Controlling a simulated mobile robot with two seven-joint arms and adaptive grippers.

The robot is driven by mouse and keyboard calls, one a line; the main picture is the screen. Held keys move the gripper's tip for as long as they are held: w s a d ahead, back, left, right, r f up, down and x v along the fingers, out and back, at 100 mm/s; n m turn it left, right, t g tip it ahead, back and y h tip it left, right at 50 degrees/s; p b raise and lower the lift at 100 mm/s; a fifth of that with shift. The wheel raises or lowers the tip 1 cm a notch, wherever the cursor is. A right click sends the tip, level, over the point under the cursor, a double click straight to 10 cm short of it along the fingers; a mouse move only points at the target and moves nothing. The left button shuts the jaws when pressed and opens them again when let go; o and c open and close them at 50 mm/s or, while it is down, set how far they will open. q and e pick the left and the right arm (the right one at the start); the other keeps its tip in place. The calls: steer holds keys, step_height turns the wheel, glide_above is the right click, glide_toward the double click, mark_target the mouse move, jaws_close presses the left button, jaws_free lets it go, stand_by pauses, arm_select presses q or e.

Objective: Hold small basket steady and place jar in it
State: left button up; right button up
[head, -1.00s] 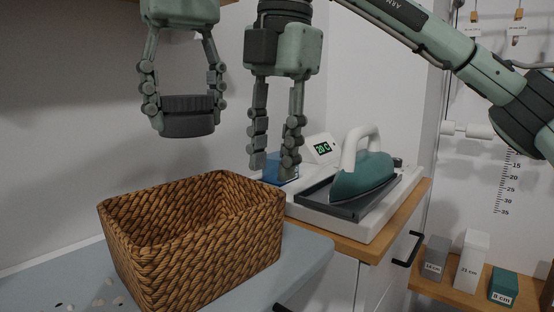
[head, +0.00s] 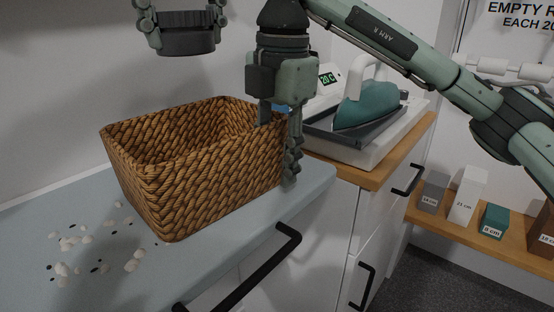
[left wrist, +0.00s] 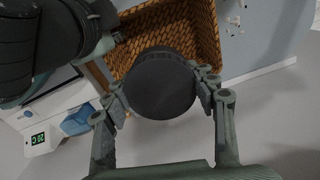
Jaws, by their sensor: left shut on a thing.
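The wicker basket (head: 205,180) stands on the pale blue-grey counter in the head view, its opening upward. My left gripper (head: 183,38) is high above and behind it, partly cut off by the top edge. It is shut on the dark jar (head: 188,44). In the left wrist view the jar's round dark top (left wrist: 162,84) is between the fingers, with the basket (left wrist: 203,32) beyond. My right gripper (head: 279,145) points down at the basket's right wall. One finger goes behind the rim, its tip hidden; the other is outside. Whether they clamp the wall is unclear.
Pebbles and shells (head: 75,242) lie on the counter (head: 40,225) left of the basket. A teal iron (head: 366,106) stands on a tray to the right. Labelled blocks (head: 467,195) stand on a low shelf. Black drawer handles (head: 262,265) stick out in front.

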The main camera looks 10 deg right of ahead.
jaws_close()
stand_by(0.4)
arm_select(q)
step_height(320, 180, down, 15)
steer(key=m, duration=0.6)
steer(key=shift+a+r+m, duration=0.1)
steer(key=shift+r+m, duration=0.1)
steer(key=shift+m, duration=0.2)
steer(key=shift+f, duration=2.1)
